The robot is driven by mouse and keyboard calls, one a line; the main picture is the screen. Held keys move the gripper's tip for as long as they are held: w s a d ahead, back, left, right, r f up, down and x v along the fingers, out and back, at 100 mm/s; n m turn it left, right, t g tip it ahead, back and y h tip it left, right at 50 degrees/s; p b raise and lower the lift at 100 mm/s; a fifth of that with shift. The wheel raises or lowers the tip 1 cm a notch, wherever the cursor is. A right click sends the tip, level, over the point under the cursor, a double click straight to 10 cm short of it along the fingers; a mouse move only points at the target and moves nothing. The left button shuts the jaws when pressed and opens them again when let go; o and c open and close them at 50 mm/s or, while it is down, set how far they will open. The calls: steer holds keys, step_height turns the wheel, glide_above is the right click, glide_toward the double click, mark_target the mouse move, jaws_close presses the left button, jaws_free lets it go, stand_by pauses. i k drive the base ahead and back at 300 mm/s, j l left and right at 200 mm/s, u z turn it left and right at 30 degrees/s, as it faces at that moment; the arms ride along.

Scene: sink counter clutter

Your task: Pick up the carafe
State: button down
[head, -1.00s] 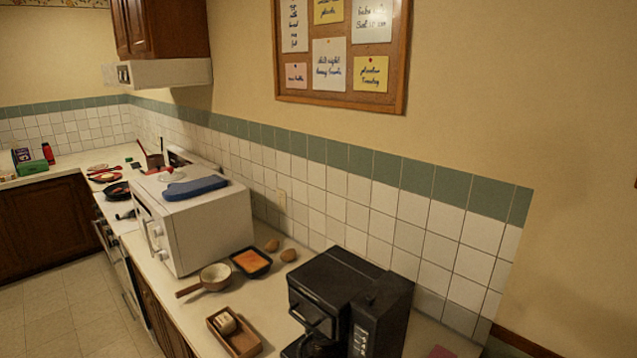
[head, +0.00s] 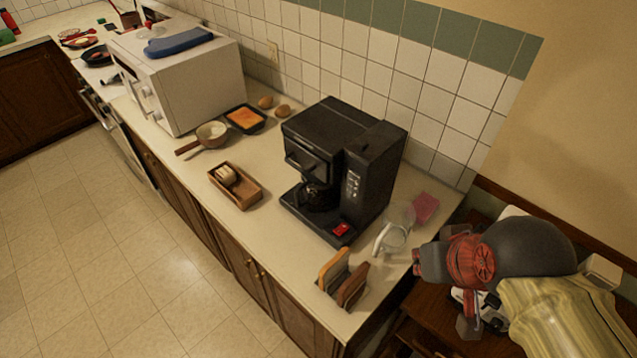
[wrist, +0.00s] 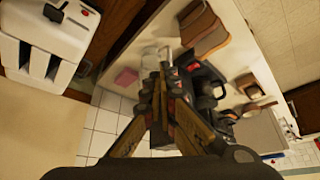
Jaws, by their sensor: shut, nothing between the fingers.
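A clear glass jug with a handle, which looks like the carafe (head: 398,226), stands on the counter right of the coffee maker. In the wrist view the carafe (wrist: 149,60) is faint, just beyond and left of my fingertips, partly hidden by them. A dark glass pot (head: 318,194) sits inside the coffee maker. My gripper (wrist: 165,75) is shut and empty, its fingers brought together. In the head view my gripper (head: 428,262) is at the counter's right end, right of the carafe and apart from it in the picture.
The black coffee maker (head: 345,165) stands left of the carafe. A pink sponge (head: 425,207) lies behind it. Two upright brown slabs (head: 342,278) stand near the front edge. A white toaster (wrist: 45,45) sits on the lower wooden surface. A wooden tray (head: 238,187) lies farther left.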

mark_target(316, 193)
steer(key=k+j+z, duration=0.25)
steer(key=j, duration=0.15)
steer(key=k+j+z, duration=0.1)
steer(key=j+z, duration=0.15)
steer(key=j, duration=0.2)
steer(key=k+j+z, duration=0.1)
steer(key=j+z, duration=0.15)
steer(key=j, duration=0.15)
steer(key=k+j+z, duration=0.25)
steer(key=j, duration=0.15)
steer(key=i+j+z, duration=0.1)
steer(key=j+z, duration=0.35)
steer(key=j, duration=0.55)
